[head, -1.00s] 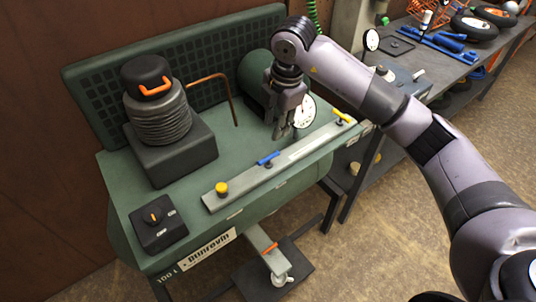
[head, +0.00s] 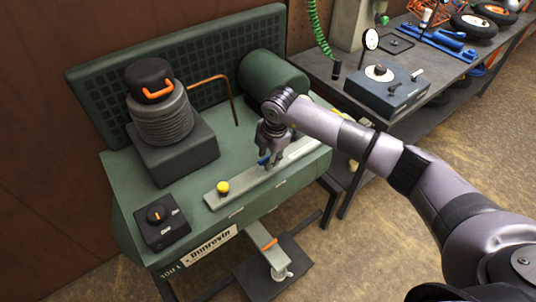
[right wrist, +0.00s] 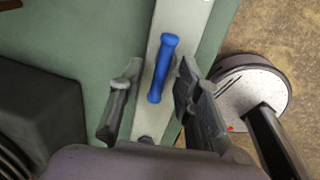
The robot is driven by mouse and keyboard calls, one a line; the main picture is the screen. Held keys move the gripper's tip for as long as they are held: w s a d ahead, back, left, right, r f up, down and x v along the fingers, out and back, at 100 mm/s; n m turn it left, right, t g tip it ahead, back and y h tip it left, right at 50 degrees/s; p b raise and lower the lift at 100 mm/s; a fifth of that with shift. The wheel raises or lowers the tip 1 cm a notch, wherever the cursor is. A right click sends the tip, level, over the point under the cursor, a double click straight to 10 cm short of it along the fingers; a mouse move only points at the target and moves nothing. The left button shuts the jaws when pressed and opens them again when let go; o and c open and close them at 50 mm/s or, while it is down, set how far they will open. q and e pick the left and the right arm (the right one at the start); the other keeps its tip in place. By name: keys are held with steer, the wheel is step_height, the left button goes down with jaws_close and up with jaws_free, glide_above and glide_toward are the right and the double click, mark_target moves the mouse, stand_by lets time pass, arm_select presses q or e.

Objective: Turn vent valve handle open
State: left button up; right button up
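A blue lever handle (head: 263,161) sits on the pale metal bar (head: 238,185) on the green machine top; no label tells me whether it is the vent valve handle. In the right wrist view the blue handle (right wrist: 162,68) lies nearly along the bar, tilted slightly. My right gripper (head: 272,160) is over it, pointing down. Its fingers (right wrist: 150,100) are apart, one on each side of the handle, with gaps visible. Whether they reach down to its height is hard to tell. A yellow knob (head: 223,188) is at the bar's left end. My left gripper is not in view.
A black control box with a dial (head: 162,222) stands at front left. A ribbed bellows post with an orange handle (head: 160,120) is behind it. A green cylinder (head: 272,80) is at the back. A workbench (head: 345,98) stands to the right.

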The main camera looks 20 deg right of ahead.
jaws_close()
stand_by(0.3)
stand_by(0.4)
steer(key=n+b, duration=0.3)
steer(key=n, duration=0.1)
steer(key=shift+d+y, duration=0.1)
steer(key=shift+y, duration=0.3)
steer(key=n+g+b, duration=0.1)
steer(key=n+b, duration=0.2)
steer(key=n, duration=0.2)
steer(key=shift+d+y+b, duration=0.15)
steer(key=shift+y+b, duration=0.15)
steer(key=shift+b, duration=0.05)
steer(key=n+g+b, duration=0.1)
steer(key=n+b, duration=0.1)
steer(key=n, duration=0.3)
steer(key=shift+b, duration=0.3)
steer(key=shift+w+d+r+n+g+b, duration=0.15)
steer(key=shift+n+b, duration=0.35)
steer(key=shift+n, duration=0.5)
steer(key=shift+s+n+g+b, duration=0.15)
steer(key=shift+n+b, duration=0.3)
steer(key=shift+n, duration=0.55)
steer(key=shift+w, duration=0.1)
